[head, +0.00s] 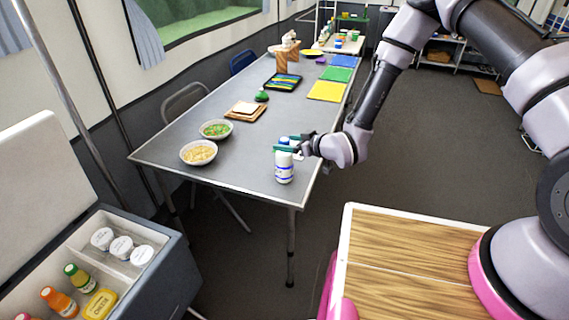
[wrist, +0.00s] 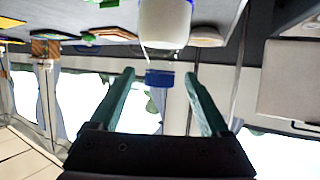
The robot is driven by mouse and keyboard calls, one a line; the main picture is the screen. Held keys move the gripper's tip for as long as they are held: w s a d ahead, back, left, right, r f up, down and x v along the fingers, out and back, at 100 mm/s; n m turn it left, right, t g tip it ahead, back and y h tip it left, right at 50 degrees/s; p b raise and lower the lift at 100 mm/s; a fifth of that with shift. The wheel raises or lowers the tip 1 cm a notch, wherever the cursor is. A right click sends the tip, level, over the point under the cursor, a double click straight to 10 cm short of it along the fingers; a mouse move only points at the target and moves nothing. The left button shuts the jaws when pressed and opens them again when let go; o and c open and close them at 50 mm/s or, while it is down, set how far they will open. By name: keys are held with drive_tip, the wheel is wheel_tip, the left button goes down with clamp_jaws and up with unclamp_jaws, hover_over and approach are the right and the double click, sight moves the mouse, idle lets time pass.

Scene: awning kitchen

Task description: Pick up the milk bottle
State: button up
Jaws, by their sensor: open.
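The milk bottle (head: 284,168) is white with blue markings and stands upright near the front edge of the grey table (head: 235,170). My gripper (head: 291,144) comes from the right at the height of the bottle's top. Its green fingers are open, and it hides part of the top. In the wrist view, which is upside down, the milk bottle's white body (wrist: 165,24) hangs from the top of the picture. Its blue cap shows between the two spread fingertips of my gripper (wrist: 160,74), with a gap on each side. I cannot tell the exact depth.
Two food bowls (head: 199,152) (head: 215,130) and a board with bread (head: 244,110) lie left of the bottle. Coloured mats (head: 327,91) are farther back. An open cooler (head: 178,285) with jars and bottles stands at lower left.

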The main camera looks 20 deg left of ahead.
drive_tip(key=shift+x, duration=1.15)
drive_tip(key=shift+d, duration=0.1)
clamp_jaws()
drive_tip(key=shift+r, duration=0.1)
idle(0.3)
